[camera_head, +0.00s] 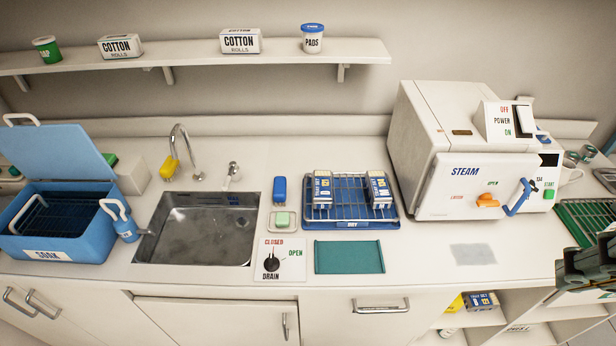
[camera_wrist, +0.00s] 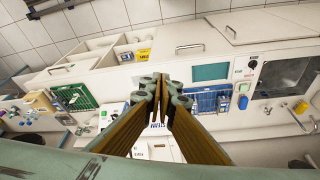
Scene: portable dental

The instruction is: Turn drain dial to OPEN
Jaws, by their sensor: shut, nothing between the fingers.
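The drain dial (camera_head: 271,263) is a black knob on a white plate, between the sink and the teal mat. Its pointer appears to point up toward the red CLOSED label; the green OPEN label is to the right. The dial is small in the wrist view (camera_wrist: 252,63), at upper right. My gripper (camera_wrist: 162,84) is shut and empty, over the steam sterilizer in the wrist view. In the head view, a dark green part of my arm or gripper shows at the right edge, far from the dial. Nothing covers the dial.
The sink (camera_head: 196,232) is left of the dial and the teal mat (camera_head: 349,257) is right. A blue rack (camera_head: 352,222) with boxes stands behind the mat. The steam sterilizer (camera_head: 470,165) stands tall between my gripper and the dial. The counter before it is mostly clear.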

